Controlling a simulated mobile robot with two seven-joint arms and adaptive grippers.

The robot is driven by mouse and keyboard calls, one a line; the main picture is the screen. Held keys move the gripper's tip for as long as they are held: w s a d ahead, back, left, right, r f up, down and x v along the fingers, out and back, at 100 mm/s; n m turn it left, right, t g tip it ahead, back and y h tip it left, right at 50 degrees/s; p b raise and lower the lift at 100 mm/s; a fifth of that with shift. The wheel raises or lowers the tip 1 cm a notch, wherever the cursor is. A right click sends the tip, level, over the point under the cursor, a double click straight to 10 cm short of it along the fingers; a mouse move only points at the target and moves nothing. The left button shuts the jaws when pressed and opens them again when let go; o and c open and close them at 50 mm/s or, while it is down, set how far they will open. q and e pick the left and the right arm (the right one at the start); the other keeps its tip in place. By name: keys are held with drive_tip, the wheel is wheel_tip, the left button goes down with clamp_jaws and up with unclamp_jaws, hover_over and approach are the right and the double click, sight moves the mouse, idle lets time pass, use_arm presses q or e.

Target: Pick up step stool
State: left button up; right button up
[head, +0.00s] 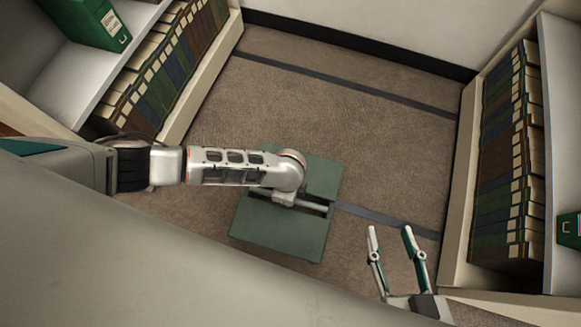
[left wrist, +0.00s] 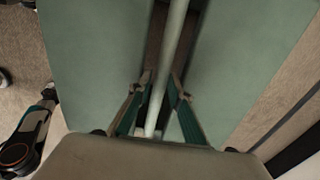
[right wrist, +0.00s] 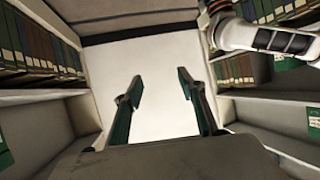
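The step stool has green top panels with a dark slot between them and a pale bar along the slot. In the head view the stool (head: 280,232) is on the carpet, partly covered by my left arm. In the left wrist view the bar (left wrist: 174,35) runs between the fingers of my left gripper (left wrist: 162,82). The fingertips sit close against both sides of it, at the slot between the panels (left wrist: 95,50). My left fingers are hidden in the head view. My right gripper (head: 391,233) is open and empty, right of the stool; it also shows in the right wrist view (right wrist: 158,84).
Shelves of bound volumes stand at left (head: 165,75) and right (head: 510,150). A green archival box (head: 92,22) is on the upper left shelf. A pale wall (head: 370,25) closes the far end. The carpet (head: 320,110) beyond the stool is clear.

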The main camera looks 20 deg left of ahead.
use_arm(q)
drive_tip(key=shift+w+f, duration=0.1)
drive_tip(key=shift+w, duration=0.05)
clamp_jaws()
drive_tip(key=shift+d, duration=0.1)
